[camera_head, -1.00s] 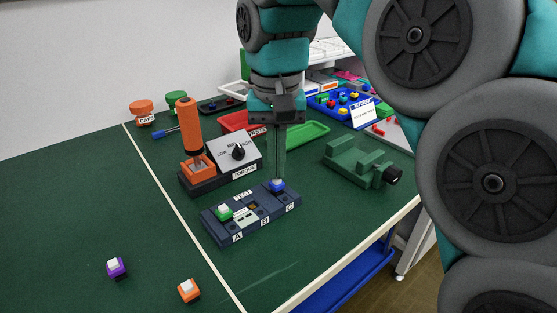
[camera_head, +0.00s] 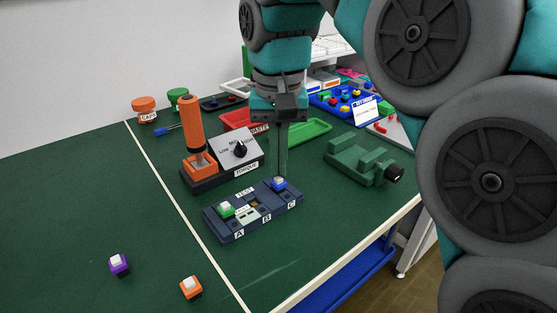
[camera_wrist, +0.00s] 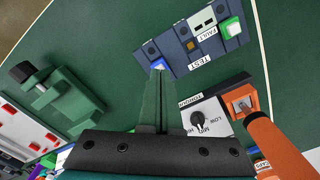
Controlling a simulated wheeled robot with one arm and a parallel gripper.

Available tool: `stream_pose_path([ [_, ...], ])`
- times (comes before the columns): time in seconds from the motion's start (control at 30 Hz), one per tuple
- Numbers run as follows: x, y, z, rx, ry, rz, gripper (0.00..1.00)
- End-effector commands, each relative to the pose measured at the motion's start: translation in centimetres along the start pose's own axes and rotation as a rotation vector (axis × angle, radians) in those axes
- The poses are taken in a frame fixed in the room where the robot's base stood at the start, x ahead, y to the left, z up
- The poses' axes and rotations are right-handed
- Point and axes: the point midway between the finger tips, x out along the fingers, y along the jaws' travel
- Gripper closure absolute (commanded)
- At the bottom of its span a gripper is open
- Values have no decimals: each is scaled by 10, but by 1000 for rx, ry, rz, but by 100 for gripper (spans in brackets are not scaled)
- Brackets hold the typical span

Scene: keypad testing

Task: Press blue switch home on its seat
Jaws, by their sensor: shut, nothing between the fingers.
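The blue switch (camera_head: 279,184) is at the C end of the dark blue test block (camera_head: 231,236). It also shows in the wrist view (camera_wrist: 158,63), just beyond my fingertips. My gripper (camera_head: 280,176) points down over it, shut, with nothing between the fingers. In the wrist view the fingertips (camera_wrist: 159,72) reach the edge of the switch; whether they touch its top or how deep it sits, I cannot tell. A green switch (camera_head: 226,209) sits at the A end of the block. The position marked B between them holds no switch.
A purple switch (camera_head: 119,264) and an orange switch (camera_head: 190,287) lie loose at the front left. The torque stand with an orange driver (camera_head: 190,124) is behind the block. A green vise (camera_head: 359,161) is at right.

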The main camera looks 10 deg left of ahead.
Motion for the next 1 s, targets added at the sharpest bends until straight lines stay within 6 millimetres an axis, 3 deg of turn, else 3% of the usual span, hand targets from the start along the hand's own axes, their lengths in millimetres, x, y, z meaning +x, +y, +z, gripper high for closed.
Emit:
stream_pose_path([
  [0.27,-22,0,0,0,0,2,100],
  [0.63,-17,0,0,-1,0,1,100],
  [0.9,13,-1,0,-1,2,-2,100],
  [1.0,-8,0,0,0,2,-2,100],
])
